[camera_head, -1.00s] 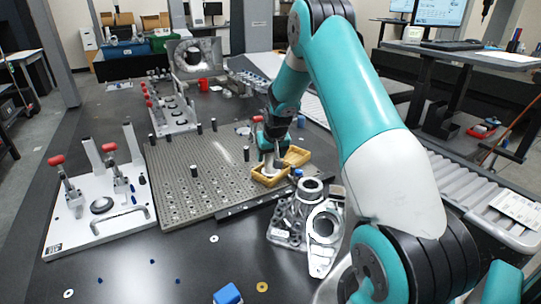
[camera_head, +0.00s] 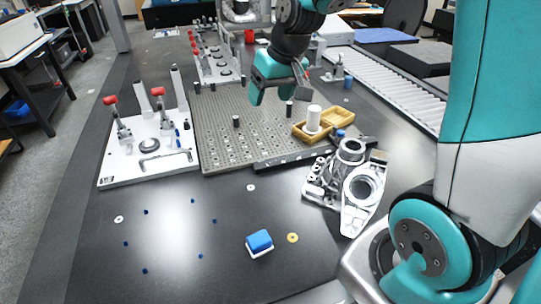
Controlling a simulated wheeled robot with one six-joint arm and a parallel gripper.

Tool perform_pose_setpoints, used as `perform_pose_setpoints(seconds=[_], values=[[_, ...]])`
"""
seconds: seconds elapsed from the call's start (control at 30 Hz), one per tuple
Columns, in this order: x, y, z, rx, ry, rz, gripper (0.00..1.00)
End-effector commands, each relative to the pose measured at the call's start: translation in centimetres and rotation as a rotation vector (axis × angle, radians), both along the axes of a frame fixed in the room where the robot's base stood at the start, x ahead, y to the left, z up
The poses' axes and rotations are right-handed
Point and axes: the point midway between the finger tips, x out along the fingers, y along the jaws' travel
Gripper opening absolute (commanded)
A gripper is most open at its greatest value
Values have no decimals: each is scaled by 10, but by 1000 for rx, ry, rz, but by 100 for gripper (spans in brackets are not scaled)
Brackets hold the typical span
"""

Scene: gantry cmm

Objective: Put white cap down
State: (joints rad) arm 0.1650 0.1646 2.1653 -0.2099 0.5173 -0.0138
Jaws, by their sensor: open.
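A white upright cylinder (camera_head: 313,118), which looks like the white cap, stands at the left half of an open yellow box (camera_head: 340,116). Its lower end is partly hidden by the box's near wall.
A white fixture board (camera_head: 120,170) with red-handled clamps lies left. Metal castings (camera_head: 350,150) stand right of the plate. A blue-and-white block (camera_head: 260,241), a brass washer (camera_head: 292,238) and small blue pins lie in front. Dark tabletop is mostly clear there.

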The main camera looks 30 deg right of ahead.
Motion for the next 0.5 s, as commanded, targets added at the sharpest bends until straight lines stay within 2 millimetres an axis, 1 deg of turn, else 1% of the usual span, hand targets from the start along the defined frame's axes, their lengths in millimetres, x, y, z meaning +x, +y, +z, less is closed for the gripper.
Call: perform_pose_setpoints(seconds=[0.03, 0.07, 0.1, 0.17, 0.2, 0.3, 0.33, 0.4, 0.5], values=[[-31, 44, 13, 25, 12, 117, 69], [-51, 65, 17, 41, 24, 182, 69], [-78, 89, 22, 58, 40, 264, 69], [-118, 118, 28, 81, 65, 380, 69], [-142, 132, 30, 92, 81, 449, 69], [-191, 153, 32, 111, 113, 581, 69], [-202, 156, 32, 113, 119, 607, 69], [-218, 161, 32, 119, 130, 651, 69], [-226, 163, 31, 121, 138, 672, 69]])
